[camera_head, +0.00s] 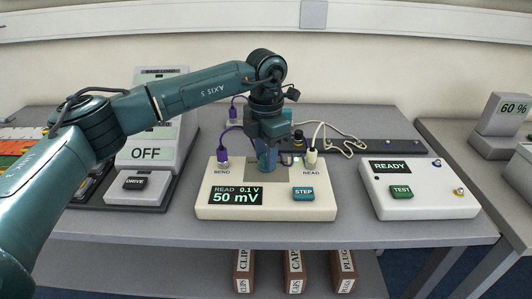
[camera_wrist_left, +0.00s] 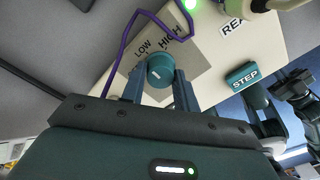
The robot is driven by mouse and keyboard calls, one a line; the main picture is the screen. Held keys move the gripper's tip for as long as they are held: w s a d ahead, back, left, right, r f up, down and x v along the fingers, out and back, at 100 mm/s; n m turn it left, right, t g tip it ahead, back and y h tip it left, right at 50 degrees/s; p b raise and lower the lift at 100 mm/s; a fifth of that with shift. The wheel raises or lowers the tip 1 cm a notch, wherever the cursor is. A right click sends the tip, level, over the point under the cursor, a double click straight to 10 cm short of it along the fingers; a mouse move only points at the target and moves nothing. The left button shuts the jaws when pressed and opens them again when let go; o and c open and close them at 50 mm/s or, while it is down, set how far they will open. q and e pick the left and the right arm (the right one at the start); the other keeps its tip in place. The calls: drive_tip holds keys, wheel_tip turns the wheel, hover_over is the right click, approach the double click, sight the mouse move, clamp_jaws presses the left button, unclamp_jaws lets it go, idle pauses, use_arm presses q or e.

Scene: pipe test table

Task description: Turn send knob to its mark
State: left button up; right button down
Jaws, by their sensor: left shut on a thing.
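The cream tester box (camera_head: 210,202) stands on the grey table. Its display (camera_head: 236,195) reads "READ 0.1 V" and "50 mV". The teal round send knob (camera_wrist_left: 160,70) shows in the left wrist view, with a short white line on its face, beside the printed words LOW and HIGH. My left gripper (camera_head: 266,160) points down at the box's middle and is shut on the knob, one finger on each side in the left wrist view (camera_wrist_left: 158,84).
A purple lead (camera_head: 222,150) is plugged at SEND and a cream lead (camera_head: 312,145) at READ, both close to my gripper. A teal STEP button (camera_head: 303,193) lies to the right. A white READY box (camera_head: 420,203) stands farther right, a DRIVE button (camera_head: 135,183) left.

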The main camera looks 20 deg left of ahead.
use_arm(q)
drive_tip(key=m, duration=1.1)
drive_tip(key=shift+w+m, duration=0.1)
drive_tip(key=shift+m, duration=0.2)
idle(0.7)
drive_tip(key=o, duration=1)
drive_tip(key=shift+c, duration=0.2)
wheel_tip(320, 180, up, 13)
drive_tip(key=shift+r, duration=0.15)
